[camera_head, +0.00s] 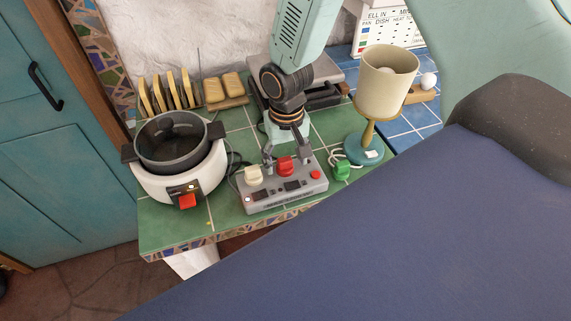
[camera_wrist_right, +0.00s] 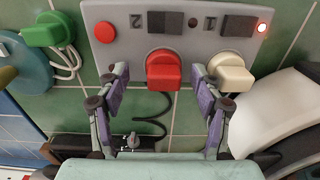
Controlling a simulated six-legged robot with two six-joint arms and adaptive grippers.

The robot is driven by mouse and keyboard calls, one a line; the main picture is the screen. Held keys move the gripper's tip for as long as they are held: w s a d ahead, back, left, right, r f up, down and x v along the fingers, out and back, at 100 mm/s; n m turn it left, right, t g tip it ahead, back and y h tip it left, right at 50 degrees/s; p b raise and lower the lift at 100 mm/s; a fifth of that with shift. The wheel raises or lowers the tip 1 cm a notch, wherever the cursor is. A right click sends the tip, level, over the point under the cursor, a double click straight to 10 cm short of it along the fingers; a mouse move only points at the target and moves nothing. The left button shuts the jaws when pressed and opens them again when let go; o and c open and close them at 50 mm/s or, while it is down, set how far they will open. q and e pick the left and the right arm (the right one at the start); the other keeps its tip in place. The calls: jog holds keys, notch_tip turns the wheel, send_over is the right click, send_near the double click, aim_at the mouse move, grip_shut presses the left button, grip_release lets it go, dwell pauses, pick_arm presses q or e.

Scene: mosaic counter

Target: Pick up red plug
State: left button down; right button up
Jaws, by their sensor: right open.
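The red plug (camera_head: 285,165) sits in the grey power strip (camera_head: 262,197), in the socket beside the white plug (camera_head: 253,174). In the right wrist view the red plug (camera_wrist_right: 163,71) lies between and ahead of the fingertips, with the white plug (camera_wrist_right: 231,73) just right of it. My right gripper (camera_head: 285,152) is open just behind the red plug in the head view. In the right wrist view its two purple-padded fingers (camera_wrist_right: 167,92) stand apart with nothing between the pads. My left gripper is not in view.
A white cooker (camera_head: 158,187) with a dark pot stands left of the strip. A lamp (camera_head: 386,82) and a loose green plug (camera_head: 342,171) are at right. A toast rack and bread stand behind. The counter's front edge is close to the strip.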

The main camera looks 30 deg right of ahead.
aim_at(285, 160)
jog(key=shift+s+a+r, duration=0.1)
jog(key=shift+a, duration=0.3)
jog(key=shift+d, duration=0.35)
jog(key=c, duration=0.6)
jog(key=shift+a, duration=0.25)
jog(key=c, duration=0.5)
jog(key=shift+c, duration=0.5)
jog(key=shift+d, duration=0.15)
jog(key=shift+c, duration=0.3)
notch_tip(285, 160, up, 10)
jog(key=shift+f, duration=0.1)
